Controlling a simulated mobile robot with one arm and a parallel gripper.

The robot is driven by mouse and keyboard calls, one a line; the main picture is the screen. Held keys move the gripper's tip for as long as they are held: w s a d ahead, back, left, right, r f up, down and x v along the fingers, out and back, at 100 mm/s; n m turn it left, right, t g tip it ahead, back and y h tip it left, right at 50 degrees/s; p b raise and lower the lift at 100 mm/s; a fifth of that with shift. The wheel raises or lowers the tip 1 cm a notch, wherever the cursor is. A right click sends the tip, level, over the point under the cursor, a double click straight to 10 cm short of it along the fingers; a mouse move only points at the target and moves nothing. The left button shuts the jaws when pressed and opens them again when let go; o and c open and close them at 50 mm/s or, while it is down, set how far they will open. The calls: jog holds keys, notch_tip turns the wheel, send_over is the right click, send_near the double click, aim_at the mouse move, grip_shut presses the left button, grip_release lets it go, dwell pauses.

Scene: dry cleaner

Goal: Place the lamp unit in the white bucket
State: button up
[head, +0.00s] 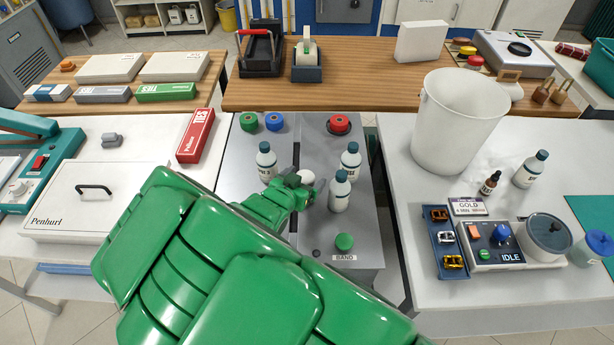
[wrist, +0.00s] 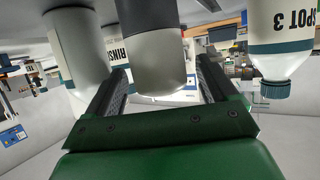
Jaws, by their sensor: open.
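A small unit with a pale domed top, apparently the lamp unit (head: 307,177), stands on the grey machine among white bottles. In the wrist view, which looks upside down, the lamp unit (wrist: 155,60) has a dark grey body and a paler rounded end. My gripper (head: 301,188) is open, with one finger on each side of it. A gap shows between the unit and the right finger; contact on the left is unclear. My gripper (wrist: 162,95) partly hides its body in the head view. The white bucket (head: 440,130) stands upright on the right table, its inside base hidden.
Teal-capped bottles stand close by: one behind left (head: 266,162), one behind right (head: 350,160), one at right (head: 339,192). A green knob (head: 344,242) is in front.

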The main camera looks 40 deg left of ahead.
jog(key=shift+s+d+r, duration=0.1)
jog(key=shift+s+r, duration=0.25)
jog(key=shift+r, duration=3.25)
